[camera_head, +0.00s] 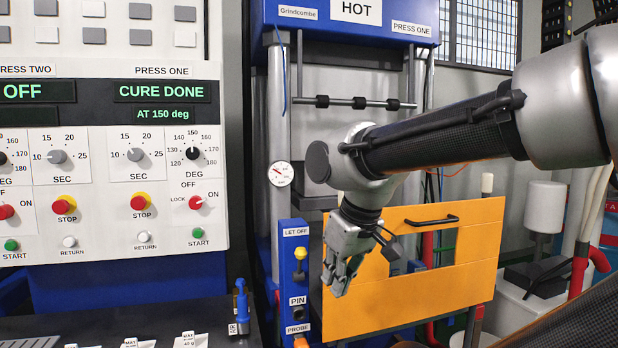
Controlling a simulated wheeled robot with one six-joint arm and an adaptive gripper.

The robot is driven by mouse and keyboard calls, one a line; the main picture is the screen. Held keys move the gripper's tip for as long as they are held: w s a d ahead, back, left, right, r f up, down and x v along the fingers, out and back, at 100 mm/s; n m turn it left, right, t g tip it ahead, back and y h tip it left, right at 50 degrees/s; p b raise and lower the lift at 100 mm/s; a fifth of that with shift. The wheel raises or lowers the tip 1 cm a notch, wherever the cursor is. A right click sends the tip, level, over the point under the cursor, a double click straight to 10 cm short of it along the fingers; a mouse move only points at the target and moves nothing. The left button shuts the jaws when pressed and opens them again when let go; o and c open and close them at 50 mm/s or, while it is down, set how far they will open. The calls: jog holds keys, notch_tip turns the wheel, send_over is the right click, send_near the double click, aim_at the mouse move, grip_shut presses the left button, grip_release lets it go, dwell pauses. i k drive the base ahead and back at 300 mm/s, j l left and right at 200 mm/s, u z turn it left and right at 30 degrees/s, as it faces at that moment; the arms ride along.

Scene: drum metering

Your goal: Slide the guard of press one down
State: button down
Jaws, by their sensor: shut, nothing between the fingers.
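Press one is the blue press frame (350,32) in the middle, with a HOT sign and a PRESS ONE label. Its guard is the orange panel (465,265), with a dark handle (431,222) near its top edge and a small window below. The guard sits low on the frame, and the space above it is open. My gripper (336,287) points down in front of the guard's left part, left of the handle. Its fingers are shut with nothing in them. The arm comes in from the right and hides part of the press behind it. I cannot tell whether the fingers touch the guard.
A control panel (110,225) stands at left; its press one display (162,92) reads CURE DONE, AT 150 deg. A narrow blue post (293,275) with a yellow-topped lever labelled LET OFF stands left of the guard. A dark bench (215,315) lies lower left. Red pipes run at right.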

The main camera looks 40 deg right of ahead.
aim_at(373, 300)
jog(key=z, duration=1.55)
jog(key=j+u, duration=0.1)
jog(key=j, duration=0.7)
jog(key=i+j+u, duration=0.1)
jog(key=j, duration=0.65)
